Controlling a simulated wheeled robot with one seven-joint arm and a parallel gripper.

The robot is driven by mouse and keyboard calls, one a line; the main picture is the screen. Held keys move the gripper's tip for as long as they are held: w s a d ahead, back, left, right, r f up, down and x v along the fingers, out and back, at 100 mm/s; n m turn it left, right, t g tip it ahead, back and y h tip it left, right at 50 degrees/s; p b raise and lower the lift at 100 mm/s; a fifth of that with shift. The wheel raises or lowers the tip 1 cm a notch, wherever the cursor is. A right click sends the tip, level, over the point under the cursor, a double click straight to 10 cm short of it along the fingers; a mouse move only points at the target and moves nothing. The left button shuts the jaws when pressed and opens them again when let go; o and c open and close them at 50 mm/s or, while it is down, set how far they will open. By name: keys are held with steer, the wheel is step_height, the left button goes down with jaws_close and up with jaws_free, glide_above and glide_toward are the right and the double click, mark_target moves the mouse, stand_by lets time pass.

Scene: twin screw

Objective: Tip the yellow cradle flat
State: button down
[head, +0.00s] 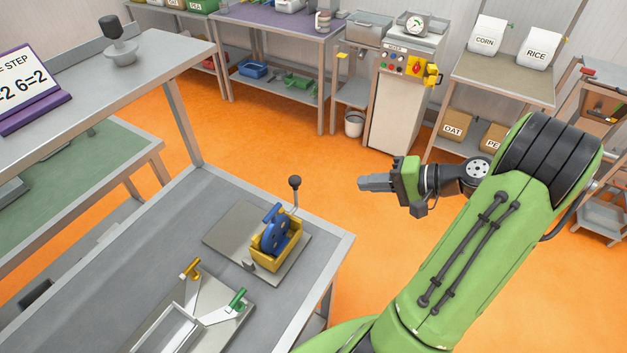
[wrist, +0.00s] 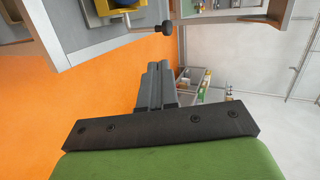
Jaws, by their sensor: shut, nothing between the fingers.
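The yellow cradle (head: 264,263) stands on a flat metal plate (head: 226,225) near the right corner of the grey table. A blue wheel-like part (head: 275,240) sits in it, and a lever with a dark ball knob (head: 295,182) rises behind it. In the wrist view a bit of yellow (wrist: 104,8) shows at the top left edge, with a dark knob (wrist: 166,27) beside it. My gripper (head: 362,184) is shut and empty, out over the orange floor to the right of the table, apart from the cradle. I cannot tell the cradle's exact tilt.
A metal fixture with a yellow handle (head: 192,268) and a green handle (head: 238,299) lies at the table's front. A raised shelf (head: 150,65) stands on the left. Open orange floor (head: 330,240) lies between the table and my arm.

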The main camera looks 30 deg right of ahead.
mark_target(300, 180)
steer(key=r+x, duration=0.1)
steer(key=x, duration=1.2)
steer(key=shift+w+a+f, duration=0.2)
steer(key=shift+w+a, duration=0.2)
steer(key=shift+a, duration=0.05)
steer(key=shift+r, duration=0.1)
steer(key=shift+w+a+r+g+p, duration=0.1)
steer(key=shift+w+a+g+p, duration=0.1)
steer(key=shift+w+g+p, duration=0.15)
steer(key=shift+r+h, duration=0.1)
steer(key=shift+h, duration=0.2)
steer(key=shift+w+p, duration=0.15)
steer(key=shift+p, duration=0.15)
